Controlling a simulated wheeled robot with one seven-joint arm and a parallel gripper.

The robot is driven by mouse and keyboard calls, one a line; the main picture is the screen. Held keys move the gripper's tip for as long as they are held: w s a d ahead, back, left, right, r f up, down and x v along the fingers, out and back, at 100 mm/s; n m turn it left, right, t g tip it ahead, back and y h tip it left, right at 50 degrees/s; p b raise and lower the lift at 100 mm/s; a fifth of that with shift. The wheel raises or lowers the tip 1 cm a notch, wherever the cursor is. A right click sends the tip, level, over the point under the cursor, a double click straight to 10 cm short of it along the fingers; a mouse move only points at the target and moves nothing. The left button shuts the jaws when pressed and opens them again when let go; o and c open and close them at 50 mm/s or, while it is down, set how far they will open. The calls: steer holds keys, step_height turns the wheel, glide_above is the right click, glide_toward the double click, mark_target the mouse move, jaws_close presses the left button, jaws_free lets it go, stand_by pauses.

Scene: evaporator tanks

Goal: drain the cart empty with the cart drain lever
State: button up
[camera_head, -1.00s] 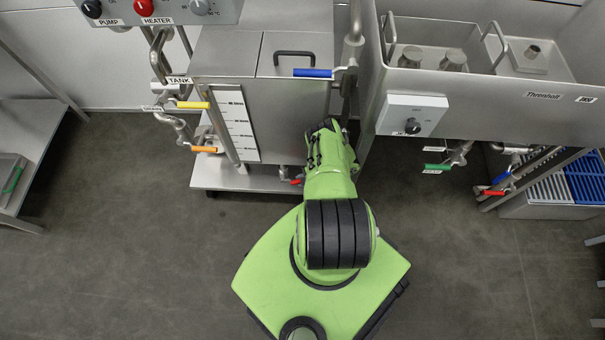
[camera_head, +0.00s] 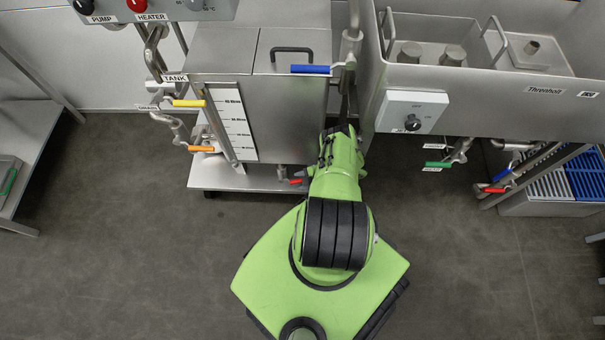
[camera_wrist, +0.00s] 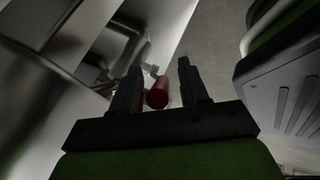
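The cart is a steel tank (camera_head: 280,125) on a low shelf base (camera_head: 232,180), with a level scale (camera_head: 231,122) on its side. A small red lever (camera_head: 296,181) sits low at the cart's front right; I take it for the cart drain lever. In the wrist view the red lever (camera_wrist: 157,93) shows end-on, between the two dark fingers. My gripper (camera_wrist: 160,85) is open, with a gap on both sides of the lever. In the head view my green arm hides the gripper.
Yellow (camera_head: 188,103), orange (camera_head: 201,149) and blue (camera_head: 310,69) levers sit around the tank. A steel basin (camera_head: 480,100) with a control box (camera_head: 411,111) and a green lever (camera_head: 438,164) stands to the right. Floor at the left is clear.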

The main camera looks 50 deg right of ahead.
steer(key=p+v, duration=1)
steer(key=v, duration=0.5)
steer(key=shift+s+r+p, duration=0.3)
steer(key=shift+p, duration=0.1)
steer(key=shift+c, duration=0.2)
